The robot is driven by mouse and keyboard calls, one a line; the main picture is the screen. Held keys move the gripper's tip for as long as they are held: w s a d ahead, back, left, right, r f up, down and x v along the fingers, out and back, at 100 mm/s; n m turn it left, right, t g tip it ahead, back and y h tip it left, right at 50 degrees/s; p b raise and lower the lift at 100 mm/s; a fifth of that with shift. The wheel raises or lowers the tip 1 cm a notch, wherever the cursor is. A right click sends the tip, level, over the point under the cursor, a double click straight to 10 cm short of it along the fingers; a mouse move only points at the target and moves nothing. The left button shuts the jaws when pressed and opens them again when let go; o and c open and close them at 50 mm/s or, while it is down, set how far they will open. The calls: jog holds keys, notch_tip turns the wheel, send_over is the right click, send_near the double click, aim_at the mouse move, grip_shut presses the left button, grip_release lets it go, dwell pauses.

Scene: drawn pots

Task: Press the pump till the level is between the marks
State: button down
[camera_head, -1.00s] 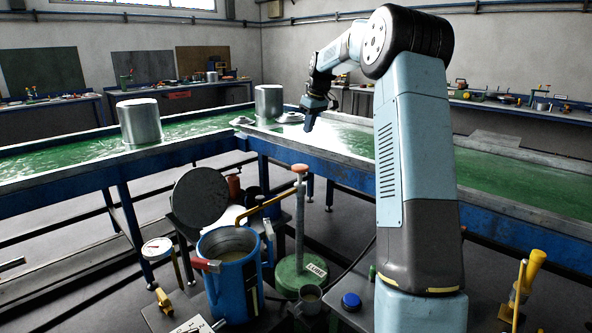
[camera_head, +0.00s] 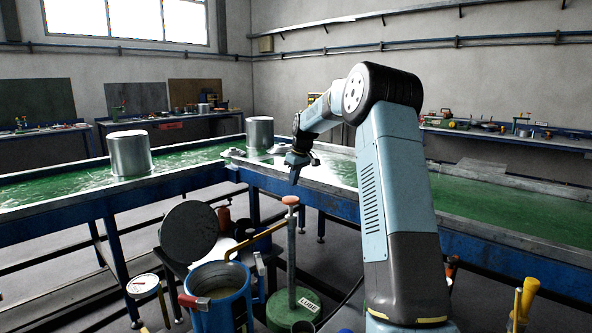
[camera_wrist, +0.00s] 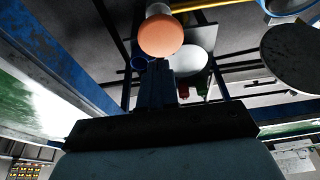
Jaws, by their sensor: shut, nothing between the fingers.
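The pump (camera_head: 292,250) has a green base labelled LUBE, an upright rod and an orange knob (camera_head: 290,200) on top. A yellow pipe (camera_head: 255,241) runs from it over the open blue pot (camera_head: 222,312), which has pale liquid inside. I cannot make out any marks in the pot. My gripper (camera_head: 293,179) is shut and empty, pointing down just above the knob in the head view, with a small gap. In the wrist view the knob (camera_wrist: 160,36) shows beyond the shut fingers (camera_wrist: 155,85); whether they touch is unclear there.
A round dark lid (camera_head: 189,231) stands up beside the pot, and a dial gauge (camera_head: 142,285) is at its left. A green-topped conveyor (camera_head: 60,184) with metal cylinders (camera_head: 130,154) runs behind. A yellow-handled tool (camera_head: 529,290) stands at the lower right.

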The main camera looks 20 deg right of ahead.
aim_at(291, 198)
jog(key=shift+s+d+x, duration=0.1)
jog(key=shift+s+x, duration=0.05)
jog(key=shift+x, duration=0.65)
jog(key=shift+s+d+x, duration=0.1)
jog(key=shift+s+x, duration=0.1)
jog(key=shift+x, duration=0.65)
jog(key=shift+s+d+x, duration=0.1)
jog(key=shift+s+x, duration=0.05)
jog(key=shift+x, duration=0.65)
jog(key=shift+f, duration=0.15)
notch_tip(291, 198, down, 5)
jog(key=shift+r, duration=0.15)
jog(key=shift+s+f, duration=0.1)
jog(key=shift+f, duration=0.15)
notch_tip(291, 198, up, 5)
jog(key=shift+a+f, duration=0.1)
jog(key=shift+f, duration=0.15)
jog(key=v, duration=1)
